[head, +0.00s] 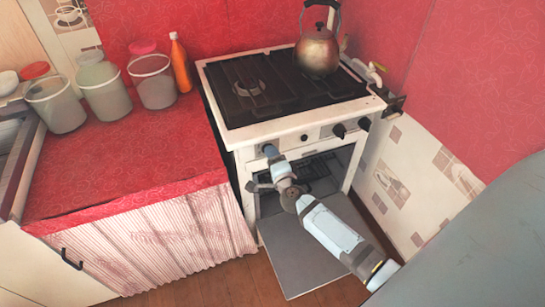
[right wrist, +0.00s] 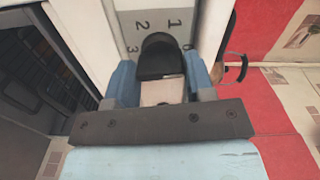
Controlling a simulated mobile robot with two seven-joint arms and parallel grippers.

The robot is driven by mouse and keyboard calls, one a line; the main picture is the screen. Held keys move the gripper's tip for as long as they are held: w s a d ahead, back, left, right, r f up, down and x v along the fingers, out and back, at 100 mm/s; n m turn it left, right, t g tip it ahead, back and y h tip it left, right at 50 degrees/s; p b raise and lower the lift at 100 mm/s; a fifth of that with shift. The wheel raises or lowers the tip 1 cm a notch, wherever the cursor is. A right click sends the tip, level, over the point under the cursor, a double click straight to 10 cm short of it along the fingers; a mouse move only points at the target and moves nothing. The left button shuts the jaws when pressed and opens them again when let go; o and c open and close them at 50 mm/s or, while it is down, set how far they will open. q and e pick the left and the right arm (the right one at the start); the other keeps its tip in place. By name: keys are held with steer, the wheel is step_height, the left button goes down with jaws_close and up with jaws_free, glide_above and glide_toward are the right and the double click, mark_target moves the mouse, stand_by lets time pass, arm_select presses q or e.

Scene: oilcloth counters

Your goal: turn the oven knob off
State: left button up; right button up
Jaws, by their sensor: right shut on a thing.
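The oven knob (right wrist: 160,56) is black and sits on a grey panel marked 1, 2, 3 in the right wrist view. My right gripper (right wrist: 160,80) has a blue finger on each side of it and is shut on it. In the head view my right gripper (head: 270,151) is at the left end of the white stove's (head: 240,140) front panel and hides this knob. My left gripper is not in view.
Two black knobs (head: 338,131) (head: 364,124) sit at the panel's right. The oven door (head: 305,262) hangs open below my right arm. A kettle (head: 317,50) stands on the hob. A red-covered counter (head: 130,165) with jars and an orange bottle (head: 180,65) is at left.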

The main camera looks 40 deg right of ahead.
steer(key=shift+m, duration=0.9)
steer(key=o, duration=0.9)
steer(key=v, duration=1.4)
steer(key=shift+w, duration=0.1)
